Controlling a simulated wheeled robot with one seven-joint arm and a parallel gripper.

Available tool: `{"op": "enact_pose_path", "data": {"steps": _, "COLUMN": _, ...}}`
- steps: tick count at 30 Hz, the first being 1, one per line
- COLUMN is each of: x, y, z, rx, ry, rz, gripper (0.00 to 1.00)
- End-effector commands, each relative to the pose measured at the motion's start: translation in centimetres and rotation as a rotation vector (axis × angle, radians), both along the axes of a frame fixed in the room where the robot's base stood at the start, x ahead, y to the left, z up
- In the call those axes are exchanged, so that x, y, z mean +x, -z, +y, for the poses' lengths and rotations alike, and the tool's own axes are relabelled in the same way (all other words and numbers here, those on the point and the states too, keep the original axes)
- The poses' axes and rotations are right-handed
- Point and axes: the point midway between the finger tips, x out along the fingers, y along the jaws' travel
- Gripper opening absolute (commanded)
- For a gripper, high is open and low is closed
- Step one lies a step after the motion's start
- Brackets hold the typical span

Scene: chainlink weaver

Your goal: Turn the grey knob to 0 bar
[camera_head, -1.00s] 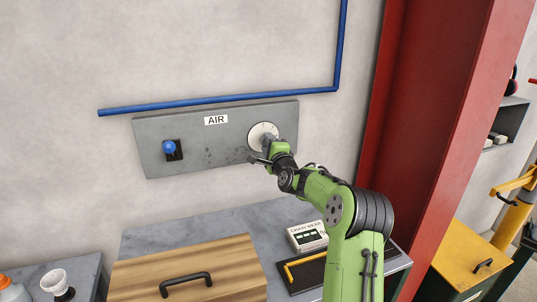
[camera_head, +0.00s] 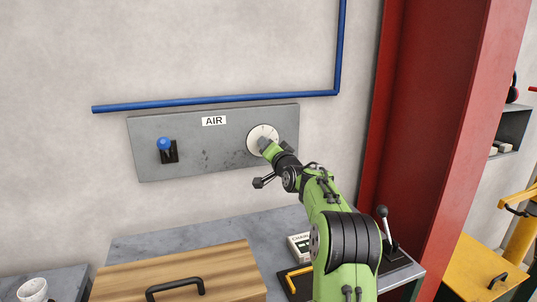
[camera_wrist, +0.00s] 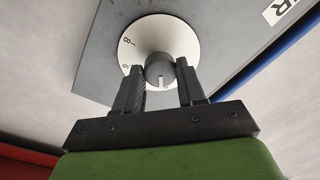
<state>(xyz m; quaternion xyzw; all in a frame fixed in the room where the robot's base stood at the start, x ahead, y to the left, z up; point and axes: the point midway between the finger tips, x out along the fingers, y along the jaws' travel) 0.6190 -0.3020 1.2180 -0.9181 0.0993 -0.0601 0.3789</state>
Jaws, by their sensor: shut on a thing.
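The grey knob (camera_wrist: 159,68) sits at the middle of a round white dial (camera_wrist: 178,35) in the wrist view. The fingers of my gripper (camera_wrist: 160,76) are on either side of it, shut on it. A white pointer mark on the knob faces the gripper's palm. Two numerals show at the dial's left edge, an 8 and what looks like a 6; the 0 cannot be made out. In the head view the dial (camera_head: 262,131) is at the right end of the grey panel, and my gripper (camera_head: 266,145) hides most of the knob.
The grey AIR panel (camera_head: 228,148) carries a blue-knobbed valve (camera_head: 165,147) at its left. A blue pipe (camera_head: 215,102) runs above it. Below stand a bench with a wooden drawer box (camera_head: 190,266) and a black lever (camera_head: 385,222). A red column (camera_head: 425,120) rises at the right.

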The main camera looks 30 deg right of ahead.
Motion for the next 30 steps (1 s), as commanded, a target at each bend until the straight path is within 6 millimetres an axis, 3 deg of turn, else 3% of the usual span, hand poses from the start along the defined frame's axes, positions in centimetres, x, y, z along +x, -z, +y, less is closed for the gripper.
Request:
{"op": "enact_pose_path", "data": {"steps": 18, "x": 0.04, "y": 0.39, "z": 0.0, "rx": -0.56, "ry": -0.004, "rz": 0.151, "gripper": 0.09}}
{"op": "enact_pose_path", "data": {"steps": 30, "x": 0.05, "y": 0.4, "z": -0.08, "rx": -0.828, "ry": -0.005, "rz": 0.223, "gripper": 0.09}}
